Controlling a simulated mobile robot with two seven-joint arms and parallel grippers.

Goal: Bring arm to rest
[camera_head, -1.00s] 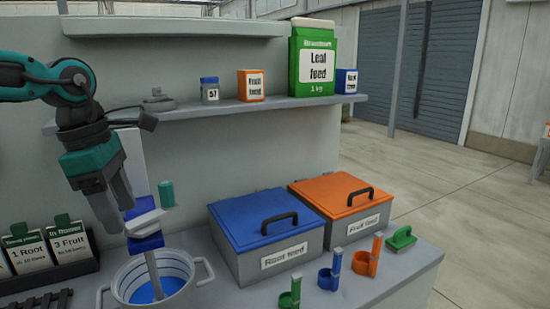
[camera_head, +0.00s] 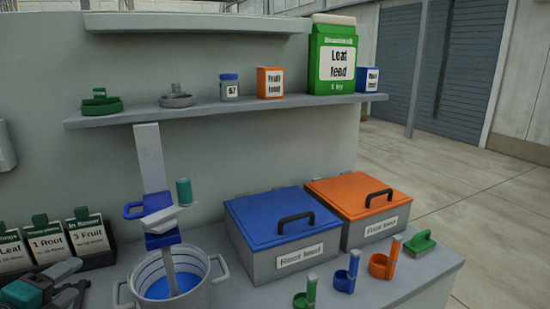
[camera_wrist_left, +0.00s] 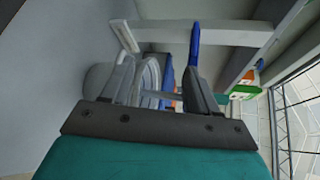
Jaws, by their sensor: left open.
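My left gripper (camera_head: 68,280) shows at the lower left corner of the head view, low in front of the card rack and left of the pot. Its teal body and grey fingers are partly cut off by the frame. In the left wrist view its two dark fingers (camera_wrist_left: 162,75) stand apart with no object visibly held between them. The pot (camera_head: 210,293) with blue liquid is to the right of the gripper, under the stirrer (camera_head: 160,219) with its blue handle. My right gripper is not in view.
A blue-lidded bin (camera_head: 265,215) and an orange-lidded bin (camera_head: 345,188) stand on the bench, with green, blue and orange scoops in front. A rack of label cards (camera_head: 98,258) is at the left. The shelf (camera_head: 200,112) above holds boxes, a jar and lids.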

